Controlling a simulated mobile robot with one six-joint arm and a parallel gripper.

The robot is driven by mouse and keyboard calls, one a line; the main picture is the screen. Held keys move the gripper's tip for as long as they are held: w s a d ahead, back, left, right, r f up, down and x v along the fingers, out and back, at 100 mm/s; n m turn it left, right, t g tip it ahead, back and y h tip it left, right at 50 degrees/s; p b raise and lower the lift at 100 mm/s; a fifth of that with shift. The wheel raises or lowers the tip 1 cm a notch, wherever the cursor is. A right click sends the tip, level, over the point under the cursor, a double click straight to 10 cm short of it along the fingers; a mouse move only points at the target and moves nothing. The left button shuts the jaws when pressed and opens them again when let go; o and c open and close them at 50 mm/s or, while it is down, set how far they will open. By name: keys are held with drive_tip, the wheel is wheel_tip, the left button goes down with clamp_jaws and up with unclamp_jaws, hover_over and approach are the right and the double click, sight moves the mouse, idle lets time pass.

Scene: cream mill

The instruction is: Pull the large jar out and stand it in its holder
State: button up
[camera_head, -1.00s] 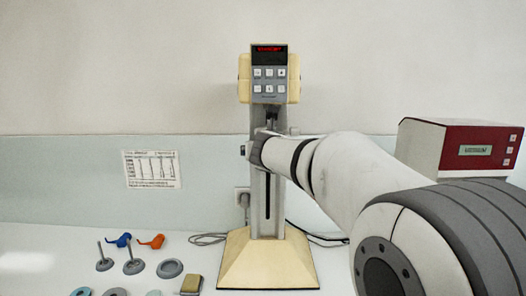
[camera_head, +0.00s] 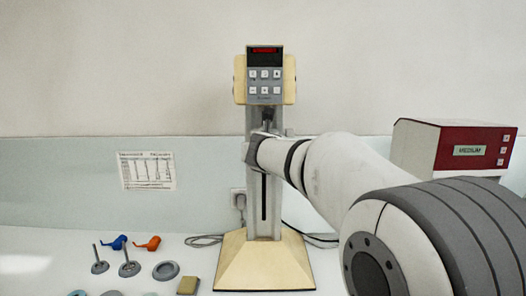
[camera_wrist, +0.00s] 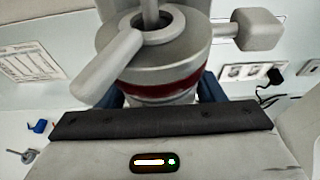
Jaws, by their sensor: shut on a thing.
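In the wrist view, a grey round body with a dark red band (camera_wrist: 160,88) stands between the blue fingers of my gripper (camera_wrist: 160,98), which is shut on it. I take it for the large jar. A shaft (camera_wrist: 150,14) enters its open centre from above. A grey lever (camera_wrist: 107,68) slants to the lower left and a knob (camera_wrist: 257,28) sticks out to the right. In the head view, my arm reaches the column of the cream mill (camera_head: 265,262); the gripper and jar are hidden there. A grey ring (camera_head: 166,279) lies on the bench; I cannot tell which piece is the holder.
Two rod stands (camera_head: 100,267) (camera_head: 130,268), a blue piece (camera_head: 117,242), an orange piece (camera_head: 147,243) and a tan block (camera_head: 188,286) lie at the left. A red-and-white box (camera_head: 453,147) stands at the right. Cables run behind the mill base.

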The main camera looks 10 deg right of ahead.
drive_tip(key=c, duration=0.4)
drive_tip(key=shift+f, duration=0.25)
drive_tip(key=shift+f+b, duration=4.5)
drive_tip(key=shift+s, duration=0.1)
drive_tip(key=s, duration=0.3)
drive_tip(key=s+a, duration=0.1)
drive_tip(key=s, duration=0.2)
drive_tip(key=s+a, duration=0.1)
drive_tip(key=s, duration=0.2)
drive_tip(key=shift+s+b, duration=0.3)
drive_tip(key=shift+s, duration=0.1)
